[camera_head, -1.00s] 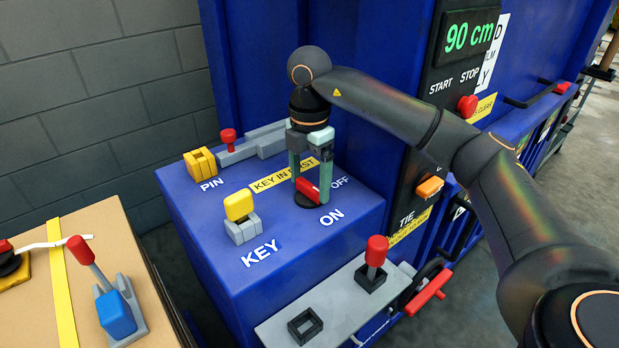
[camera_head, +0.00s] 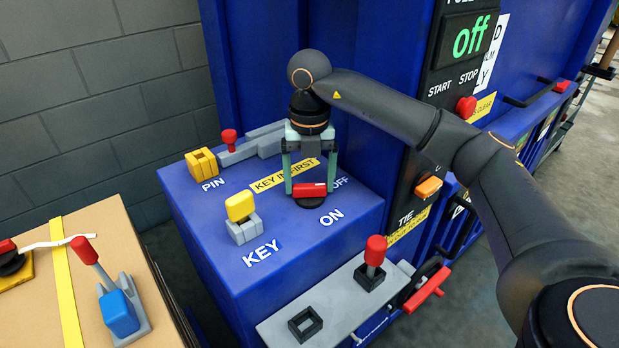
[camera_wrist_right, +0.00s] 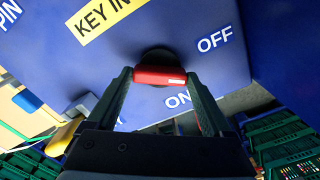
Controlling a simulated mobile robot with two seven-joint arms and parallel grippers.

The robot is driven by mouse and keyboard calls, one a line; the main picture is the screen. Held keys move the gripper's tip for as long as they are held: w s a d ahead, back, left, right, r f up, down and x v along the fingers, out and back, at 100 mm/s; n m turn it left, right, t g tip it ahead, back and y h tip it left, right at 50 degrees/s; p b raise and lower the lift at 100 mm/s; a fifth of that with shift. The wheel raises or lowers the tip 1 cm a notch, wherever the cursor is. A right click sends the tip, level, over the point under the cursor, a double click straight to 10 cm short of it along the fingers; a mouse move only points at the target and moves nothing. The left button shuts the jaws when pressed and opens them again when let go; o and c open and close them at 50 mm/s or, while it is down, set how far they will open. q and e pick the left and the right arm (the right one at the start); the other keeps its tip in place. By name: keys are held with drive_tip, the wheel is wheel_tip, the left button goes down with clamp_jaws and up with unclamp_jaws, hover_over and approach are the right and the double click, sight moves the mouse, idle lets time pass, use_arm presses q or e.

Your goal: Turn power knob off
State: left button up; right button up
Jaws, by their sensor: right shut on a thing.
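The power knob (camera_head: 309,191) is a red bar on a black round base, on top of the blue machine box, between the ON and OFF labels. It also shows in the right wrist view (camera_wrist_right: 160,75). My right gripper (camera_head: 309,188) points down from above, with one finger at each end of the red bar. In the right wrist view its fingers (camera_wrist_right: 158,76) close on the bar's two ends. The display (camera_head: 471,36) on the machine reads "off" in green. My left gripper is not in view.
A yellow key (camera_head: 239,207) stands in its holder left of the knob. A yellow pin block (camera_head: 201,163) and a red-knobbed latch (camera_head: 229,137) are behind. A red-topped lever (camera_head: 376,251) is in front. A cardboard box (camera_head: 140,290) stands at the left.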

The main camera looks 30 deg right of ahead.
sight(309, 185)
drive_tip(key=n, duration=0.6)
drive_tip(key=shift+n, duration=0.4)
drive_tip(key=shift+r, duration=0.1)
idle(0.3)
drive_tip(key=o, duration=1.1)
drive_tip(key=shift+o, duration=0.2)
wheel_tip(309, 185, up, 6)
drive_tip(key=shift+f, duration=0.2)
wheel_tip(309, 185, up, 7)
drive_tip(key=p, duration=0.1)
drive_tip(key=shift+p, duration=0.35)
drive_tip(key=shift+f, duration=0.1)
